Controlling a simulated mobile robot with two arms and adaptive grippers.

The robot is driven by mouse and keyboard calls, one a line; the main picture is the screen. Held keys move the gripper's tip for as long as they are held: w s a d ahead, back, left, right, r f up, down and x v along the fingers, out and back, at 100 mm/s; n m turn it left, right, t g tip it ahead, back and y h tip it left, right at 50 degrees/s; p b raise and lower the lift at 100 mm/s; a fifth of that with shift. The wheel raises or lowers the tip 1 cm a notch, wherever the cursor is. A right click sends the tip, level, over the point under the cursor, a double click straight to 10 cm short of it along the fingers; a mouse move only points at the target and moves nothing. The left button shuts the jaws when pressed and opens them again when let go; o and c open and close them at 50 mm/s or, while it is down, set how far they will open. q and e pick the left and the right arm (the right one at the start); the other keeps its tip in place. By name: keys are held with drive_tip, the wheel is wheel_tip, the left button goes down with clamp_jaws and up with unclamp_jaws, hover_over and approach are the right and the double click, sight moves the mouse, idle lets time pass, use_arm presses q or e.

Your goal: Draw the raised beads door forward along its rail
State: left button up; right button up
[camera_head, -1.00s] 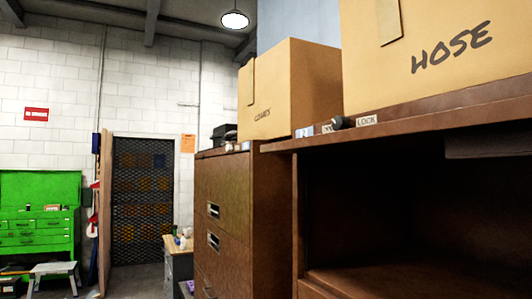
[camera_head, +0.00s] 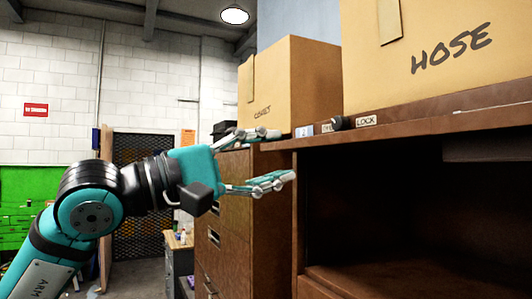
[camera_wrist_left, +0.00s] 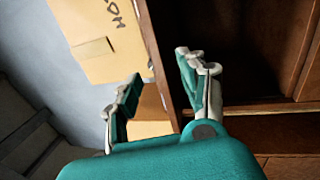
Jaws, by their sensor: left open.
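The brown cabinet (camera_head: 450,106) at the right has a dark open compartment. A dark panel edge (camera_head: 488,146) sits high inside it, under the top; it looks like the raised door pushed back, but I cannot read any beads label on it. My left gripper (camera_head: 276,156) comes in from the left, open and empty, its fingers pointing right at the cabinet's front left corner, apart from the panel. In the left wrist view the open fingers (camera_wrist_left: 160,78) show on either side of the cabinet's top edge, which I cannot tell is touched. My right gripper is not in view.
A HOSE box (camera_head: 440,50) and a second carton (camera_head: 300,85) stand on top. A drawer cabinet (camera_head: 235,230) stands left of the opening. The compartment looks empty.

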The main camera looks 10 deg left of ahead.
sight(321, 143)
use_arm(q)
drive_tip(key=p+x, duration=0.1)
drive_tip(key=x, duration=0.3)
drive_tip(key=p+x, duration=0.2)
drive_tip(key=x, duration=0.2)
drive_tip(key=shift+w+r, duration=0.1)
drive_tip(key=shift+r, duration=0.15)
drive_tip(key=shift+p+x, duration=0.35)
drive_tip(key=shift+x, duration=0.5)
clamp_jaws()
